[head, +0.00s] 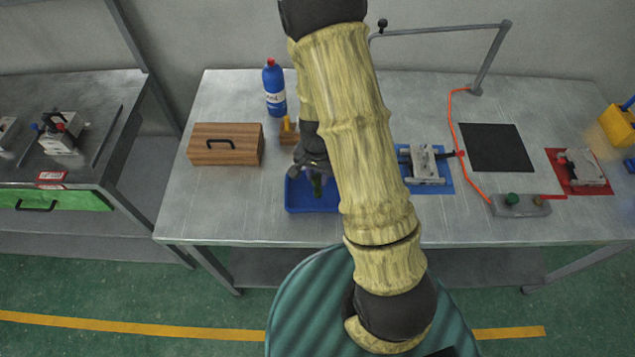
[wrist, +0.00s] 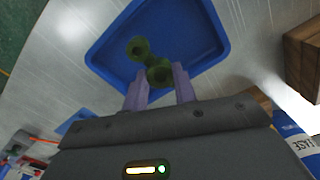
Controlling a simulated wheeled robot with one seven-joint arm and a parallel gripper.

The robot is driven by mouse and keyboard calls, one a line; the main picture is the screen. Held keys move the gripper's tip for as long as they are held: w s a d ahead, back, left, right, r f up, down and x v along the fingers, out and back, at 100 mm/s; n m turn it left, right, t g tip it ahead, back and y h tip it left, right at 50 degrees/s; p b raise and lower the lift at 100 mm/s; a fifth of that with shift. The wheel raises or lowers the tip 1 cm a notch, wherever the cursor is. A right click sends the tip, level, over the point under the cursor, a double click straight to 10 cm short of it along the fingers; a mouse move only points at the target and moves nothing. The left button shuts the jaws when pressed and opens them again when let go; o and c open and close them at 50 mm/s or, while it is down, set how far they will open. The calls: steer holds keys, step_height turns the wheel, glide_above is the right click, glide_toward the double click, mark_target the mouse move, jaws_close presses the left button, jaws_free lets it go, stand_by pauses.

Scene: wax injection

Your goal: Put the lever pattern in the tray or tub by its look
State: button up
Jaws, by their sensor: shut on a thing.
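My gripper (wrist: 160,90) is shut on the lever pattern (wrist: 158,71), a dark green piece with a round, holed boss at each end. In the wrist view the pattern shows between and beyond the fingertips, with the blue tray (wrist: 205,65) behind it. In the head view the blue tray (head: 300,209) stands near the front of the table, and my gripper (head: 316,184) is over it. My arm hides part of the tray there. I cannot tell whether the pattern touches the tray floor. No mark on the pattern is clear.
A wooden box (head: 226,150) and a blue bottle (head: 274,88) stand left and behind the tray. A metal mould on a blue mat (head: 437,187) is to the right, beyond my arm. Farther right are a black mat (head: 495,147), a control box (head: 520,206) and a red mat (head: 597,188).

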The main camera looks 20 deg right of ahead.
mark_target(318, 184)
steer(key=shift+f, duration=2.1)
steer(key=shift+f, duration=0.15)
steer(key=o, duration=1)
steer(key=shift+o, duration=0.2)
step_height(318, 184, up, 12)
steer(key=shift+r, duration=0.2)
